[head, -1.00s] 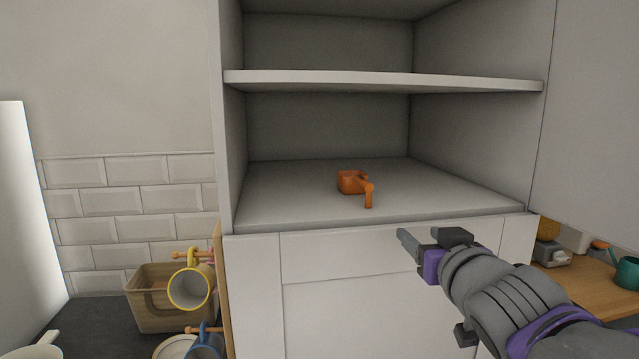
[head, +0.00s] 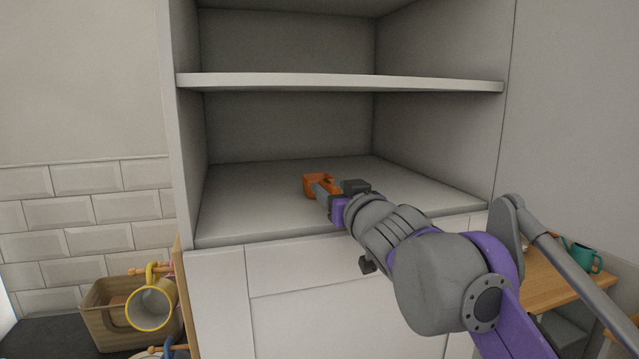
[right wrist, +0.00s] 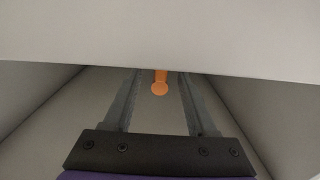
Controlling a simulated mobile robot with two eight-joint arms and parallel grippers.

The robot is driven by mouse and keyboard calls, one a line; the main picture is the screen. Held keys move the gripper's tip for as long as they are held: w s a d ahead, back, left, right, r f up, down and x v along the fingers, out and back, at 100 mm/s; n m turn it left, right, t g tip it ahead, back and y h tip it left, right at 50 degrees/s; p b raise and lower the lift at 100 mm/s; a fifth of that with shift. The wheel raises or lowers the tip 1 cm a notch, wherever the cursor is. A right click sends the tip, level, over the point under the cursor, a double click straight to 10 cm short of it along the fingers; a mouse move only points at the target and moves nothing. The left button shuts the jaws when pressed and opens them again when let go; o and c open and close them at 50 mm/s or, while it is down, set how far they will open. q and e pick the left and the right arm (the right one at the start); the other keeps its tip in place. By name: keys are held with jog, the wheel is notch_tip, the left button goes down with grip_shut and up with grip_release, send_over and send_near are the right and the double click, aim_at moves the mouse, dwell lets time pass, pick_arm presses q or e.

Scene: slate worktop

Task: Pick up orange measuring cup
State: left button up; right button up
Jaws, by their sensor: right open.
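The orange measuring cup (head: 312,183) sits on the lower shelf board of the open cabinet, with its handle towards me. My right gripper (head: 324,190) reaches over the front of that board and covers part of the cup and handle in the head view. In the right wrist view the fingers of my right gripper (right wrist: 160,80) are apart, and the orange cup's handle (right wrist: 160,86) shows between them. The cup's bowl is hidden there behind a pale panel. I cannot tell whether a finger touches the handle. My left gripper is not in view.
The upper shelf board (head: 340,82) runs above the cup. The cabinet's side walls stand left and right, with free board around the cup. A yellow-rimmed mug (head: 150,305) hangs by a tan basket (head: 100,322) at lower left. A teal can (head: 584,257) stands at right.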

aim_at(324, 180)
jog(key=x, duration=0.3)
jog(key=shift+d+f, duration=0.1)
jog(key=shift+s, duration=0.3)
jog(key=shift+c, duration=1.3)
grip_shut()
